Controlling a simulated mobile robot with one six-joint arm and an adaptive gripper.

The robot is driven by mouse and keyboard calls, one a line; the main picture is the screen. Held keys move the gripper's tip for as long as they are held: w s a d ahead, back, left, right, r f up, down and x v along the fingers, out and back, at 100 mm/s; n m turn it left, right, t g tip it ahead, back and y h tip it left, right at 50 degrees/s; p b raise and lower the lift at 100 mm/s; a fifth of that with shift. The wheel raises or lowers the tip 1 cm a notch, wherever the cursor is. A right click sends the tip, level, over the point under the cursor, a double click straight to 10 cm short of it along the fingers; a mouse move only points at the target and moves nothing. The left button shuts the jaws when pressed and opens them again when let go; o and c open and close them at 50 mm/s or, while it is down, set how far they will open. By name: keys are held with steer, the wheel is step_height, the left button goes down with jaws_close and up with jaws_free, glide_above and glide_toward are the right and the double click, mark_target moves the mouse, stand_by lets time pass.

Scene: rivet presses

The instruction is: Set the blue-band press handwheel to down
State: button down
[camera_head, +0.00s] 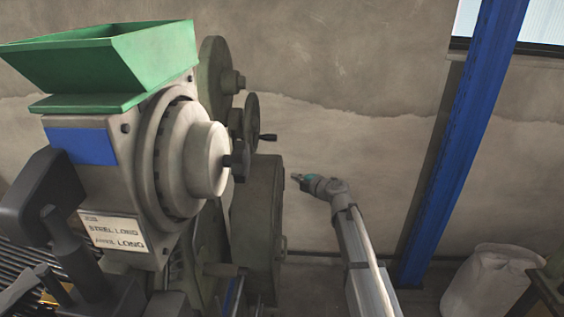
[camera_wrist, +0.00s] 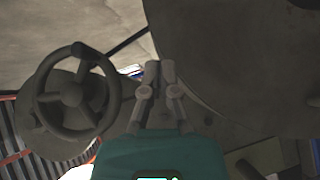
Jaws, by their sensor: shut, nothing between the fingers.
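The press with the blue band (camera_head: 82,146) fills the left of the head view. Its small dark handwheel (camera_head: 252,115) is on the far right side of the machine, seen nearly edge-on, with a black handle knob (camera_head: 267,137) low on it, sticking out to the right. In the wrist view the spoked handwheel (camera_wrist: 73,94) is at the left, with its knob (camera_wrist: 86,51) at the top of the rim in that picture. My gripper (camera_head: 296,177) is right of and below the wheel, apart from it. Its fingers (camera_wrist: 153,68) are shut and empty.
A large round guard (camera_head: 258,215) stands just left of my gripper, below the handwheel. A green hopper (camera_head: 110,60) tops the press. A blue post (camera_head: 465,140) and a pale sack (camera_head: 484,280) are at the right.

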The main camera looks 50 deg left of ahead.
mark_target(267, 140)
steer(key=shift+s+a+r+m+t+b, duration=0.5)
steer(key=shift+s+m+t+b, duration=0.65)
steer(key=shift+s+t, duration=1.25)
steer(key=shift+s+a+r+m+t+b, duration=0.25)
steer(key=shift+s+r+m+t+b, duration=0.65)
steer(key=shift+s+t, duration=1.45)
steer(key=shift+s+a+r+m+t+b, duration=0.35)
steer(key=shift+s+m+t+b, duration=1.1)
steer(key=shift+t, duration=1.7)
steer(key=shift+s+a, duration=0.1)
steer(key=shift+s, duration=0.05)
steer(key=p+x, duration=0.4)
steer(key=x, duration=0.8)
steer(key=shift+a+r+p, duration=0.15)
steer(key=shift+r+p, duration=0.05)
steer(key=shift+p, duration=0.2)
steer(key=shift+x, duration=0.75)
steer(key=shift+f, duration=0.1)
